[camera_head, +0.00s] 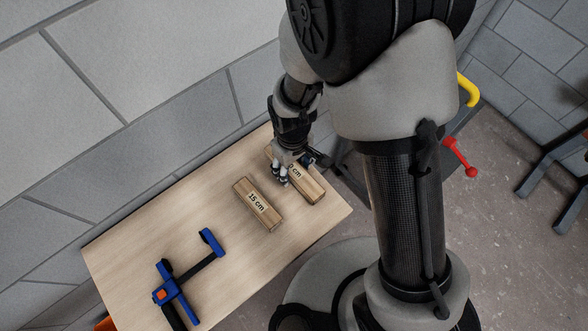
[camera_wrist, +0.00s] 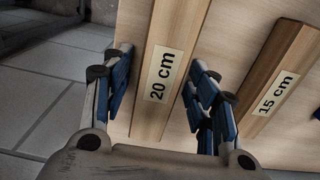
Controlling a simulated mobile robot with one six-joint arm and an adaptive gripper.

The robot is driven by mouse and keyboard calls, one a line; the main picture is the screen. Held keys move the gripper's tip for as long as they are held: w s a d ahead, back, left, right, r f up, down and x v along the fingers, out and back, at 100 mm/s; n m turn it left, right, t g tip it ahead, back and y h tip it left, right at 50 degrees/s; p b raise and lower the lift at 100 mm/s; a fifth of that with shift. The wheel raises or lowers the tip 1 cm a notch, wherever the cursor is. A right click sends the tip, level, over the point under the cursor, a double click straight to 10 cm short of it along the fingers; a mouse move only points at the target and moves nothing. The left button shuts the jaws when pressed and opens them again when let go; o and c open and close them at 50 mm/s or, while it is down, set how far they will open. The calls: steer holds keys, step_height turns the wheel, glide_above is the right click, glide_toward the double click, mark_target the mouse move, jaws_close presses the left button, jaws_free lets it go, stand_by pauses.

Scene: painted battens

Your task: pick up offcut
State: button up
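Two wooden offcuts lie flat on the table. The one labelled 20 cm (camera_head: 311,188) is at the table's right part and also fills the middle of the wrist view (camera_wrist: 180,32). The one labelled 15 cm (camera_head: 257,204) lies to its left, and to its right in the wrist view (camera_wrist: 262,108). My gripper (camera_head: 280,174) is down at the 20 cm offcut. In the wrist view its blue-padded fingers (camera_wrist: 161,70) stand open, one on each side of that offcut, with small gaps visible.
The pale wooden table (camera_head: 130,252) stands against a grey block wall. A blue and black clamp (camera_head: 178,287) lies at its front left. The table between the clamp and the 15 cm offcut is clear. A red-handled thing (camera_head: 460,155) is right of my arm.

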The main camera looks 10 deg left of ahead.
steer(key=c, duration=1)
steer(key=shift+o, duration=0.2)
